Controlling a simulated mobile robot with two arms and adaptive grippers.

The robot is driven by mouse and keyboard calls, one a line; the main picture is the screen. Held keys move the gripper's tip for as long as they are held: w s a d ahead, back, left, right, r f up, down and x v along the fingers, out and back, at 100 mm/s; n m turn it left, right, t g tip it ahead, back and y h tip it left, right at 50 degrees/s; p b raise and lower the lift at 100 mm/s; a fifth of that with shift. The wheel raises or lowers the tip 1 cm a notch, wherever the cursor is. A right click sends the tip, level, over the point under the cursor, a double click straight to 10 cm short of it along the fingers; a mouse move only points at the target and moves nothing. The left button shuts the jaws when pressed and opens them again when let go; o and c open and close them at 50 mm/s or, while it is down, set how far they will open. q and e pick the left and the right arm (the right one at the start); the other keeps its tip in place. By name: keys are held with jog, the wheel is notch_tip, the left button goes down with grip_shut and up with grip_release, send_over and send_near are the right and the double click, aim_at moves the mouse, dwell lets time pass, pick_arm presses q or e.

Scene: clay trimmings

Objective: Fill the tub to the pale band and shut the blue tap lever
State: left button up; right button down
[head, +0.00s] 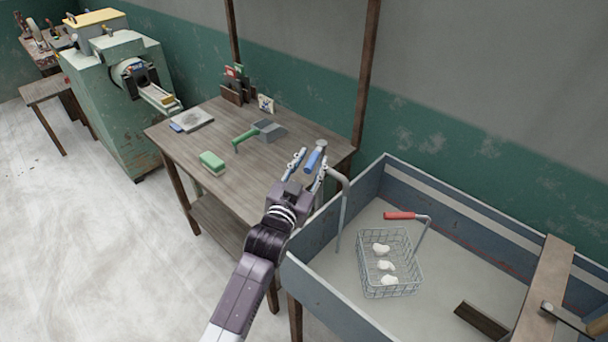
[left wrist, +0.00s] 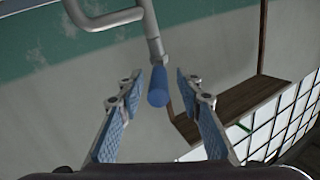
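The tub (head: 330,300) is a blue-grey trough at the lower right of the head view, with a pale band (head: 460,215) along its inner back wall. I cannot make out a water surface in it, nor a stream from the grey curved spout (head: 342,215) at its left end. The blue tap lever (head: 313,160) stands by the spout; it also shows in the left wrist view (left wrist: 157,88). My left gripper (head: 309,164) is open, its blue-padded fingers on either side of the lever with gaps visible in the left wrist view. My right gripper is not in view.
A wire basket (head: 372,240) with a red handle and white lumps sits in the tub. A wooden board (head: 548,285) crosses the tub's right part. The wooden table (head: 190,150) beside the tub holds a green sponge (head: 212,162) and a grey scoop (head: 268,131).

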pick_arm(q)
jog(key=v, duration=1.1)
jog(key=shift+s, duration=0.25)
